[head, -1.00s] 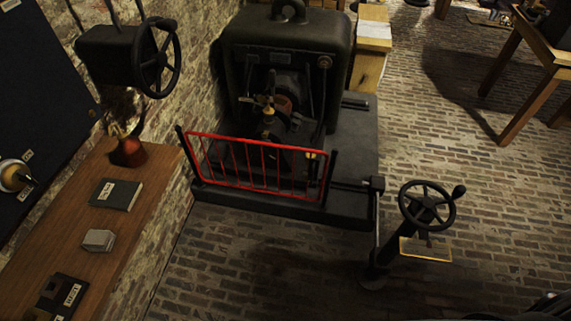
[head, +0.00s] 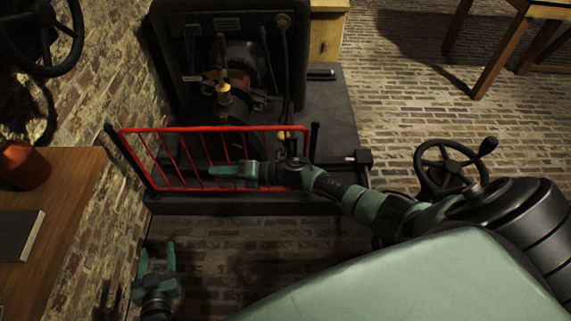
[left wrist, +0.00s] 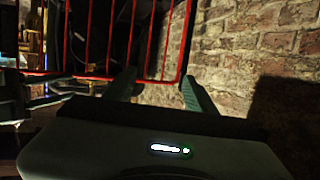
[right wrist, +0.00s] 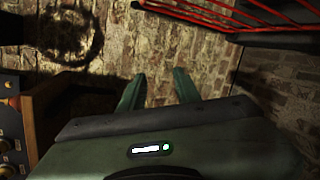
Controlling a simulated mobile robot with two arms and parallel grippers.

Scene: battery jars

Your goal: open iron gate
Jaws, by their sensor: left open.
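The iron gate (head: 200,129) is red with thin bars. In the head view it spans between a dark left post (head: 130,160) and a dark right post (head: 313,140), along the machine platform's front. Its bars also show in the left wrist view (left wrist: 112,35) and its edge in the right wrist view (right wrist: 215,18). My right gripper (head: 214,170) is in front of the gate, fingers pointing left, open and empty. Whether it touches the bars I cannot tell. My left gripper (head: 157,248) is open and empty, low before the gate's left end. A small yellow part (head: 283,135) sits near the gate's right end.
A dark machine (head: 235,65) stands behind the gate. A handwheel (head: 440,165) stands to the right, behind my right arm. A wooden table (head: 60,225) and brick wall are at the left.

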